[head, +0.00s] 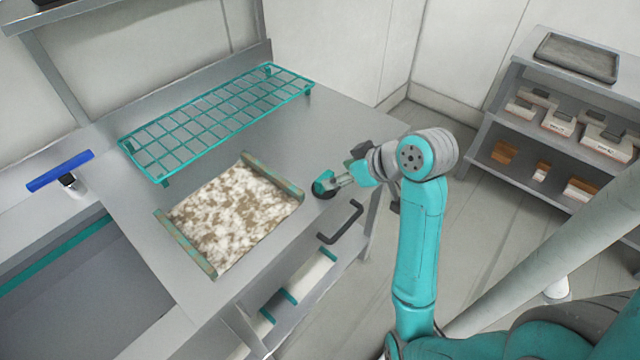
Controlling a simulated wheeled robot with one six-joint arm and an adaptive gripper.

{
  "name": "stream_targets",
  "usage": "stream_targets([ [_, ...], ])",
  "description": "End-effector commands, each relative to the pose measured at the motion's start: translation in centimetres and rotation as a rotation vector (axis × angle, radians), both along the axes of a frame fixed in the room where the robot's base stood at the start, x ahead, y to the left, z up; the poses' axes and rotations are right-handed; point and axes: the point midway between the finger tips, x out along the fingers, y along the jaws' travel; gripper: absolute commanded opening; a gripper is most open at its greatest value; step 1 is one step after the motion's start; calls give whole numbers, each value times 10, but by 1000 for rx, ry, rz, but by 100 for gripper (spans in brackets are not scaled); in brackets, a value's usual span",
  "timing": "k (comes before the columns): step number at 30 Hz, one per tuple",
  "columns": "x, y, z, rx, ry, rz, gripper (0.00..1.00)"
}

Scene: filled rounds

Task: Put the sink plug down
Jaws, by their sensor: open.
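A small dark round piece, which looks like the sink plug (326,194), sits at the right end of the steel counter (330,135), beside the board. My gripper (326,182) is right over it, with its teal and grey fingers reaching in from the right. The jaws are open. The fingers hide part of the plug, and I cannot tell whether they touch it. The plug looks to be at the counter surface.
A mottled brown-white tray (235,215) with green end rails lies left of my gripper. A teal wire rack (215,120) stands behind it. A black handle (341,222) juts out in front. A blue-topped fixture (60,172) stands far left. Shelves (560,120) stand at right.

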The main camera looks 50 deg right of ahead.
Motion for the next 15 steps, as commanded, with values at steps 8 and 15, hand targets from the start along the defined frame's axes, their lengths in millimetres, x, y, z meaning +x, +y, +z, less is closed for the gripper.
stream_targets([
  [8, 24, 2, -25, 1, 1, 1, 67],
  [15, 39, 3, -39, 1, 2, 3, 67],
])
